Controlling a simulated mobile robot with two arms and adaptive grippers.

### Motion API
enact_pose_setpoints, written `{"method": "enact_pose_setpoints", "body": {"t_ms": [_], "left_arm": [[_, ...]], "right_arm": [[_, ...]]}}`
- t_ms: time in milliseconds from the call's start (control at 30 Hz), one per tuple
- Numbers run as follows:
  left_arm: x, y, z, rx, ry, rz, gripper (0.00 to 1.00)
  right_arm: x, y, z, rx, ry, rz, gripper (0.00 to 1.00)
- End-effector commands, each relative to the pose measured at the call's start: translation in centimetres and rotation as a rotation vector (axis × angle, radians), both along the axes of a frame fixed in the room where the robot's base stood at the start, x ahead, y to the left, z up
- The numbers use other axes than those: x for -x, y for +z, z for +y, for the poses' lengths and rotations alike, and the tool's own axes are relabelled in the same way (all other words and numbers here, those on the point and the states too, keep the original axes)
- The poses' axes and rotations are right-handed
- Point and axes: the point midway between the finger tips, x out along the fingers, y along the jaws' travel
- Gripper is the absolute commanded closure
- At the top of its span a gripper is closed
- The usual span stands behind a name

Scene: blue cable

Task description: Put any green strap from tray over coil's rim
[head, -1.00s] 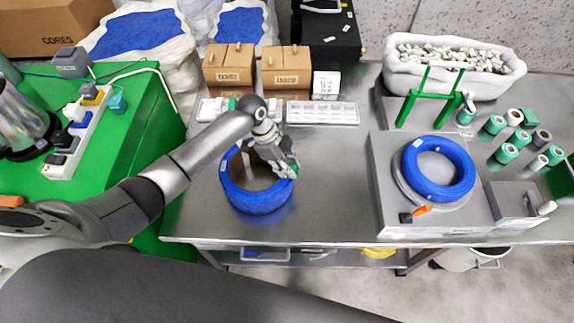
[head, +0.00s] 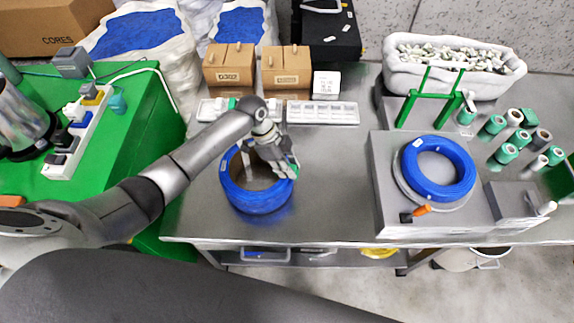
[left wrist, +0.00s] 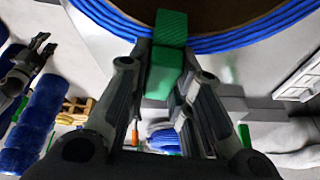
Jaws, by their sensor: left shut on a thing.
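A blue cable coil (head: 250,201) stands on the steel table, with its brown inside open upward. My left gripper (head: 288,170) is over the right side of the coil's rim. In the left wrist view its fingers (left wrist: 165,88) are shut on a green strap (left wrist: 164,70). The strap's far end overlaps the blue rim (left wrist: 225,40); whether it passes around to the other side is hidden. The white compartment tray (head: 322,112) lies behind the coil, with another section (head: 213,110) to its left showing a little green.
Cardboard boxes (head: 287,66) stand behind the tray. To the right, a second blue coil (head: 437,190) lies on a grey machine, with green rolls (head: 495,124) beyond. A green bench (head: 110,150) is at the left. The table between the two coils is clear.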

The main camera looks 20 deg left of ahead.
Motion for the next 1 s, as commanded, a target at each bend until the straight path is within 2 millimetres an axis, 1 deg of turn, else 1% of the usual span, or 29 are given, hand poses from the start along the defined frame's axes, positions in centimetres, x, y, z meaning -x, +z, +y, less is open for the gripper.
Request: {"method": "enact_pose_setpoints", "body": {"t_ms": [800, 833, 867, 900, 1000], "left_arm": [[0.0, -0.45, -0.04, 0.0, 0.0, 0.0, 0.9], [0.0, -0.45, -0.03, 0.0, 0.0, 0.0, 0.78], [0.0, -0.45, -0.03, 0.0, 0.0, 0.0, 0.74], [0.0, -0.45, -0.02, 0.0, 0.0, 0.0, 0.72], [0.0, -0.45, -0.03, 0.0, 0.0, 0.0, 0.72]], "right_arm": [[0.0, -0.26, 0.01, 0.0, 0.0, 0.0, 0.6], [0.0, -0.26, 0.01, 0.0, 0.0, 0.0, 0.6], [0.0, -0.26, 0.01, 0.0, 0.0, 0.0, 0.6], [0.0, -0.26, 0.01, 0.0, 0.0, 0.0, 0.6], [0.0, -0.26, 0.01, 0.0, 0.0, 0.0, 0.6]]}}
